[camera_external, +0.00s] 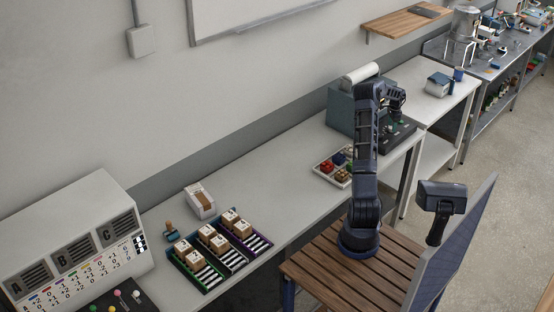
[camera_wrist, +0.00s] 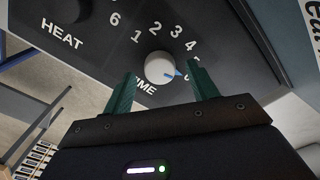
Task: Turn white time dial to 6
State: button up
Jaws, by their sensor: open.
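The white time dial (camera_wrist: 160,67) is on a dark panel (camera_wrist: 105,62) in the wrist view. It is round, with a blue pointer (camera_wrist: 174,73) aimed right, below the printed 4. The numbers 1 to 4 show around it; a 5 or 6 near its right side is hidden by a finger. My gripper (camera_wrist: 160,82) is open, its two green fingers on either side of the dial's lower part, and whether they touch it cannot be told. In the external view my gripper (camera_external: 396,98) is small over the panel (camera_external: 397,138), and the dial cannot be made out.
A dark heat knob (camera_wrist: 62,10) is at upper left of the wrist view. A grey machine with a white roll (camera_external: 361,73) stands behind my arm. A white tray of colored items (camera_external: 318,172) sits left of it.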

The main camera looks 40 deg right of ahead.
jog(key=shift+f, duration=0.55)
jog(key=c, duration=1)
jog(key=shift+n, duration=0.5)
